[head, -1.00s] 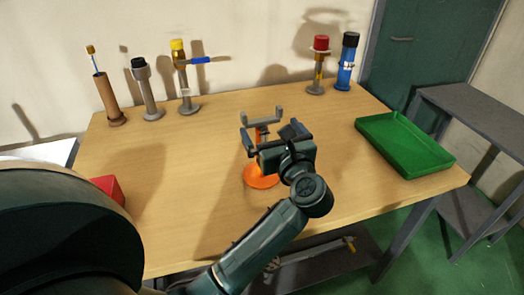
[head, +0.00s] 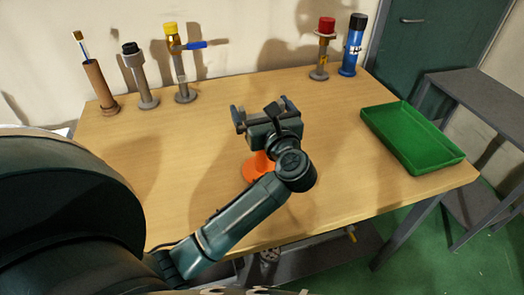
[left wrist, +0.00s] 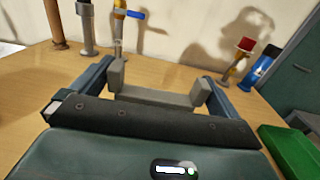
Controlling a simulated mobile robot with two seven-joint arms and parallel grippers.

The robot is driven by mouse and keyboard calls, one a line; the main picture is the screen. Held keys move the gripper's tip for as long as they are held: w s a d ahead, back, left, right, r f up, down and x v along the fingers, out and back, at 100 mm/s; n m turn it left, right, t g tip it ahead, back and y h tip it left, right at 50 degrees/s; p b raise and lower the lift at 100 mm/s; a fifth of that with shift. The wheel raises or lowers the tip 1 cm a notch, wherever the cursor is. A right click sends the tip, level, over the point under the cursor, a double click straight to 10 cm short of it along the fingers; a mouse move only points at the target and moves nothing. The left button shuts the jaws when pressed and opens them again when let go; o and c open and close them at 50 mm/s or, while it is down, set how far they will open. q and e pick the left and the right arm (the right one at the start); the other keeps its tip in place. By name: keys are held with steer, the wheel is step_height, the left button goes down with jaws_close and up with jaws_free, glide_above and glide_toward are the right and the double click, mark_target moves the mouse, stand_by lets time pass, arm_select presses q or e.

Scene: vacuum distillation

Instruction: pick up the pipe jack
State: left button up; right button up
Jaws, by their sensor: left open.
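The pipe jack has an orange round base (head: 258,166) on the wooden table, partly covered by my left arm in the head view. Its grey U-shaped fork (left wrist: 155,97) shows in the left wrist view, lying between the two blue fingers. I see no clear contact. My right gripper is not in view.
A brown tube holder (head: 98,88), a black-topped stand (head: 140,75) and a yellow-topped valve (head: 180,62) stand back left. A red-topped piece (head: 322,48) and a blue bottle (head: 353,45) stand back right. A green tray (head: 412,138) lies on the right.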

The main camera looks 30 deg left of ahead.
arm_select(q)
steer(key=shift+s+d, duration=0.1)
steer(key=shift+s, duration=0.05)
steer(key=shift+c, duration=0.9)
steer(key=c, duration=1.5)
steer(key=shift+r, duration=0.15)
steer(key=shift+c, duration=0.3)
